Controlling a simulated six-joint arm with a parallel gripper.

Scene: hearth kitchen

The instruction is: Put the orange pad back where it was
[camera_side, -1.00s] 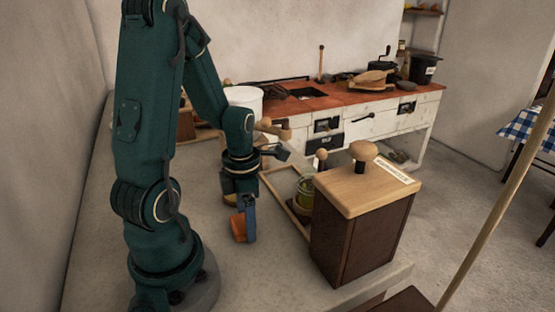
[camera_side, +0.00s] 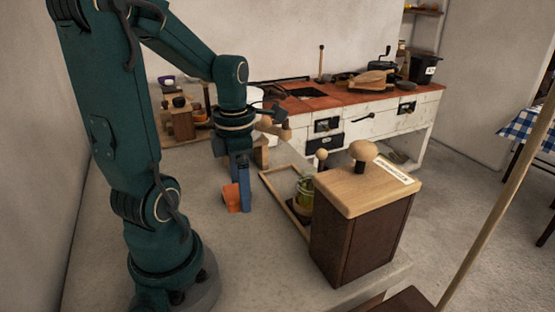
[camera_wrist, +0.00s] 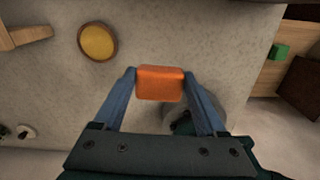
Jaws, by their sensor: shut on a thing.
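The orange pad (camera_wrist: 160,83) is a small rounded block held between the two blue fingers of my gripper (camera_wrist: 160,74) in the wrist view. In the side view my gripper (camera_side: 240,184) points down over the pale worktop, and the pad (camera_side: 231,199) shows at the left of its fingers, partly hidden by them. How far the pad is above the worktop is hard to tell.
A wooden box (camera_side: 361,225) with a knobbed lid stands at the right. A wooden frame (camera_side: 276,187) and a glass jar (camera_side: 305,192) are beside it. A yellow disc with a brown rim (camera_wrist: 98,41) lies on the worktop. The worktop left of the frame is mostly clear.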

